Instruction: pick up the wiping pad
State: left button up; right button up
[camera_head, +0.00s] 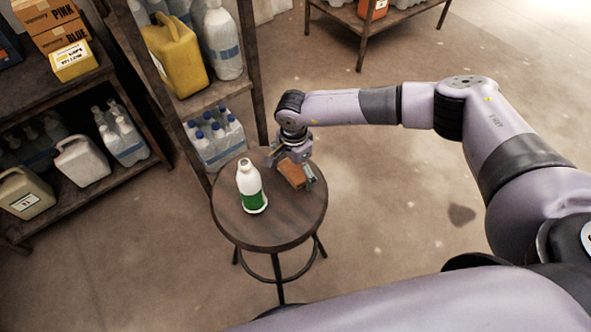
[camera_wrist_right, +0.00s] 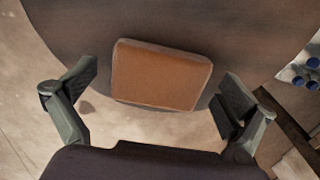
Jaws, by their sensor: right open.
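The wiping pad (camera_head: 292,174) is a small orange-brown block on the round dark wooden stool (camera_head: 262,231). In the right wrist view the pad (camera_wrist_right: 160,75) lies flat near the edge of the stool top (camera_wrist_right: 235,22). My right gripper (camera_head: 293,171) is over the pad, and its fingers hide part of it in the head view. In the right wrist view the gripper (camera_wrist_right: 155,100) is open, with one finger on each side of the pad and a gap to both. My left gripper is in neither view.
A white bottle with a green label (camera_head: 250,187) stands on the stool, left of the pad. Shelves with a yellow jug (camera_head: 176,55) and several bottles stand behind and to the left. Bare floor (camera_head: 400,210) lies to the right.

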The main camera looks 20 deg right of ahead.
aim_at(294, 170)
jog(key=shift+c, duration=0.5)
jog(key=c, duration=1)
jog(key=shift+r, duration=0.15)
notch_tip(294, 170, up, 20)
jog(key=shift+f+b, duration=0.1)
jog(key=shift+b, duration=0.55)
jog(key=o, duration=0.5)
jog(key=c, duration=0.5)
jog(key=shift+o, duration=0.2)
